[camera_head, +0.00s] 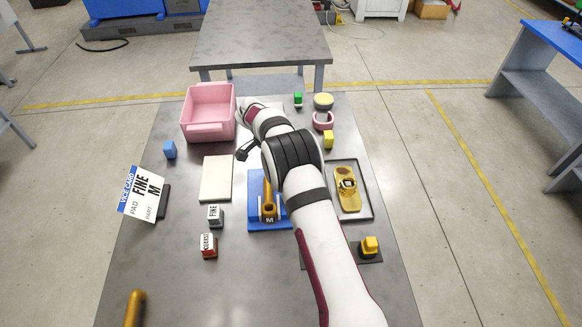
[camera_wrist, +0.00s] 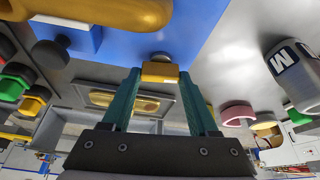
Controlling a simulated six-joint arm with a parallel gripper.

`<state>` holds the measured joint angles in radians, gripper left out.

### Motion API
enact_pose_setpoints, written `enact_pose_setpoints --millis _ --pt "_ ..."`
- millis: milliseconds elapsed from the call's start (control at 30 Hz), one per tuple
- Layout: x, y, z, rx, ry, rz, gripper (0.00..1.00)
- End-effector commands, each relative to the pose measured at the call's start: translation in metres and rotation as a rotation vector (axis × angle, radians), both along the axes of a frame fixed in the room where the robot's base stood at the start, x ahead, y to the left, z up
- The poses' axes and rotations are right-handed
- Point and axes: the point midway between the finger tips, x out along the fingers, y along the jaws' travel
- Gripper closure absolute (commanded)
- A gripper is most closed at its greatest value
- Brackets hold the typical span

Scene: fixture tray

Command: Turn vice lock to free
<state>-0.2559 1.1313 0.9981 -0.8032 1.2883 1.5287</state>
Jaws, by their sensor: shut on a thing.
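The vice is a blue base (camera_head: 256,222) with a golden bar (camera_head: 268,197) on it, in the middle of the table in the head view. The blue base (camera_wrist: 205,25) also shows at the top of the wrist view, with a golden rounded part (camera_wrist: 110,12) near the top left. My gripper (camera_wrist: 160,75) has its two teal fingers shut on a small yellow block-shaped handle (camera_wrist: 160,72), which I take to be the vice lock. The handle is against the blue base. In the head view my arm hides the gripper and the lock. No lock marking is readable.
A card (camera_head: 140,192) reads "VICE CARD, PAD FINE, PART M". Pads marked FINE (camera_head: 215,216) and COARSE (camera_head: 208,246) stand left of the vice. A pink bin (camera_head: 208,130) is at the back left. A tray (camera_head: 368,205) with a golden piece lies right.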

Motion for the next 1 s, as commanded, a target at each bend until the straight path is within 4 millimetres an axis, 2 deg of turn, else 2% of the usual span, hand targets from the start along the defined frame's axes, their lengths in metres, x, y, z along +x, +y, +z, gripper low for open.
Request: enact_pose_setpoints --millis 400,933,967,1000 --pt "0.0007 0.0008 -0.0006 0.002 0.001 -0.16 0.96" --pt "0.0005 0.0008 -0.0005 0.002 0.002 -0.179 0.96" --pt "0.0005 0.0008 -0.0005 0.002 0.002 -0.179 0.36" --pt "0.0006 0.0008 -0.0005 0.002 0.002 -0.179 0.29"
